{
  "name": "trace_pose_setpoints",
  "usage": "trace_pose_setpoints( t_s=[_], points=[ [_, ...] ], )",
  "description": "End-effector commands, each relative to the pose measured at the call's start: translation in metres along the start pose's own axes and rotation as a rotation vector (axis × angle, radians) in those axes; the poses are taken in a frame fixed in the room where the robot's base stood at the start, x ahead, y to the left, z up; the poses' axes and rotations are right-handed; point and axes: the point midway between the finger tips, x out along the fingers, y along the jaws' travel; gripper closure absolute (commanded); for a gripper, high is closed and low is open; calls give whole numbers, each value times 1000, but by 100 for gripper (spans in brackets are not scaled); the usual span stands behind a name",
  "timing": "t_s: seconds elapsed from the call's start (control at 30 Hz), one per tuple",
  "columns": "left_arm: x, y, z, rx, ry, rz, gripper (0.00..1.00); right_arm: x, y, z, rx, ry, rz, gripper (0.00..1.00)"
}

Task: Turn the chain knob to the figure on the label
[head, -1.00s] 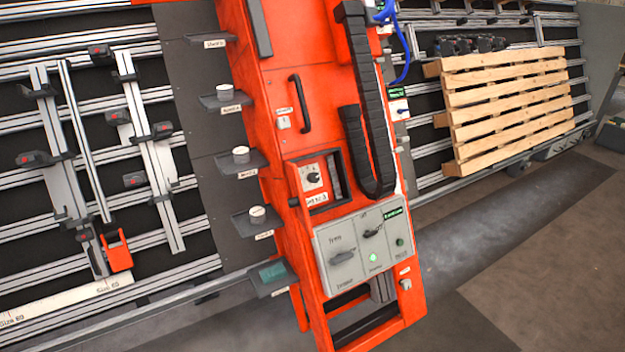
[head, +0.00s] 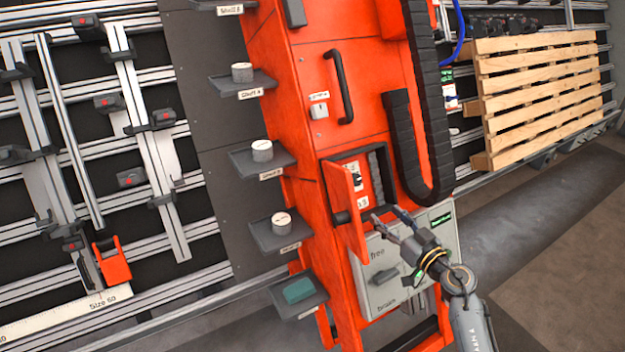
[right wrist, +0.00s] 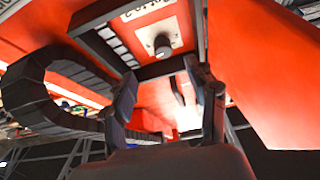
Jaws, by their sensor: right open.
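The chain knob (head: 357,179) is a small dark knob on a white plate inside an open recess of the orange cabinet. It also shows in the right wrist view (right wrist: 162,45), beyond my fingertips. The open orange door (head: 346,212) stands out at the recess's left side. My right gripper (head: 388,214) is open and empty in front of the recess's lower edge, below and right of the knob, apart from it. It also shows in the right wrist view (right wrist: 158,82). My left gripper is out of view.
A black cable chain (head: 420,150) hangs right of the recess. A grey control panel (head: 385,270) lies below it, partly hidden by my arm. Small shelves (head: 262,155) with round pieces line the left. A wooden pallet (head: 540,90) leans at right.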

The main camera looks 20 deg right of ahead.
Motion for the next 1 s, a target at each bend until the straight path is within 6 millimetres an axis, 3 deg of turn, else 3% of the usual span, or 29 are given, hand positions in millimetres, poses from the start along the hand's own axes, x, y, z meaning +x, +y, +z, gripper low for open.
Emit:
trace_pose_setpoints(
  t_s=[0.23, 0.43, 0.7, 1.0],
  points=[
    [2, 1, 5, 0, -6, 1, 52, 14, 4, -11, -2, 2, 2, 42],
    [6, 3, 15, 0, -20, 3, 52, 55, 4, -11, -1, 5, 2, 42],
    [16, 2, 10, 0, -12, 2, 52, 109, 4, -10, -1, 3, 3, 42],
    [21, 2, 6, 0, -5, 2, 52, 135, 4, -10, -3, 1, 4, 42]
  ],
)
